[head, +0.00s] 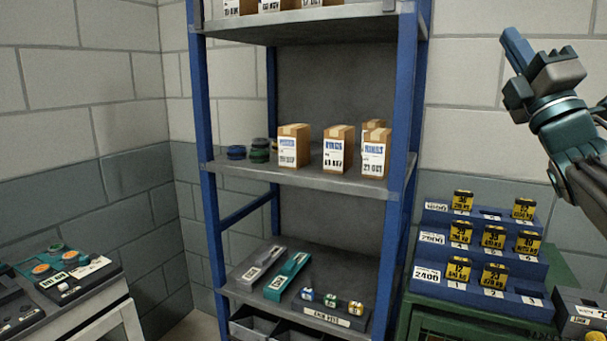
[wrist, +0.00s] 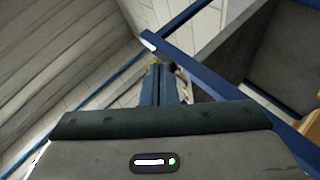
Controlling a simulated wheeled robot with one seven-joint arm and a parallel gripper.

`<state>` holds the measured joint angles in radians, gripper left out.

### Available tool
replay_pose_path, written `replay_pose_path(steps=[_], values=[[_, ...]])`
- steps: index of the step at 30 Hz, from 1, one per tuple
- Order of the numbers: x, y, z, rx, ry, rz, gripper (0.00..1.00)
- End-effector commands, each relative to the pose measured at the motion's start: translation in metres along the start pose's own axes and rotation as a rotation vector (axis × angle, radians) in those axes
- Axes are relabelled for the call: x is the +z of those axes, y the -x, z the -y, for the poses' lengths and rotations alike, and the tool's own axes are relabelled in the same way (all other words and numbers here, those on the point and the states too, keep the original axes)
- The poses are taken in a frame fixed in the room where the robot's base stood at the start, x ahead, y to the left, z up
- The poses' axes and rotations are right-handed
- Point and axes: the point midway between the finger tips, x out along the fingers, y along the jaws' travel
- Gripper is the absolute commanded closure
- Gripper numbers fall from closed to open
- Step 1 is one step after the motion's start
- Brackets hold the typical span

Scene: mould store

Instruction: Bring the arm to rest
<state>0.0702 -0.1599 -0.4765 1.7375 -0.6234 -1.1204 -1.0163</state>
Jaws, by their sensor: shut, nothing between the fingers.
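My gripper (head: 514,45) is raised in the upper right of the head view, in front of the pale block wall. Its blue fingers are together and hold nothing. The fingers (wrist: 158,80) also show shut in the wrist view, pointing up towards the ceiling and the blue shelf frame. My arm comes in from the right edge of the head view. The gripper appears apart from the shelves and the stepped rack.
A blue-framed shelf unit (head: 213,250) holds cartons (head: 338,148) and small round items. A stepped blue rack (head: 480,299) with yellow-labelled blocks stands at lower right on a green bench. A white table (head: 117,315) with trays stands at lower left.

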Motion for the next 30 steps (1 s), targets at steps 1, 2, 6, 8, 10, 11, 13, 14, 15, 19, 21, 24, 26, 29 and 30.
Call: replay_pose_path(steps=[1, 2, 6, 8, 10, 11, 13, 14, 15, 19, 21, 24, 26, 29, 30], values=[[0.001, 0.001, 0.012, -0.064, -0.084, 0.053, 1.00], [0.001, 0.003, 0.023, -0.108, -0.140, 0.089, 1.00], [-0.007, 0.025, 0.073, -0.321, -0.400, 0.260, 1.00], [-0.016, 0.039, 0.094, -0.415, -0.507, 0.336, 1.00], [-0.029, 0.060, 0.118, -0.527, -0.627, 0.425, 1.00], [-0.036, 0.070, 0.128, -0.575, -0.677, 0.465, 1.00], [-0.055, 0.095, 0.148, -0.690, -0.785, 0.558, 1.00], [-0.063, 0.108, 0.156, -0.741, -0.830, 0.601, 1.00], [-0.076, 0.124, 0.165, -0.809, -0.886, 0.656, 1.00], [-0.121, 0.186, 0.185, -1.034, -1.040, 0.851, 1.00], [-0.147, 0.223, 0.189, -1.158, -1.102, 0.965, 1.00], [-0.184, 0.278, 0.186, -1.335, -1.160, 1.139, 1.00], [-0.204, 0.310, 0.179, -1.435, -1.174, 1.244, 1.00], [-0.232, 0.359, 0.163, -1.581, -1.168, 1.410, 1.00], [-0.240, 0.374, 0.156, -1.628, -1.158, 1.468, 1.00]])
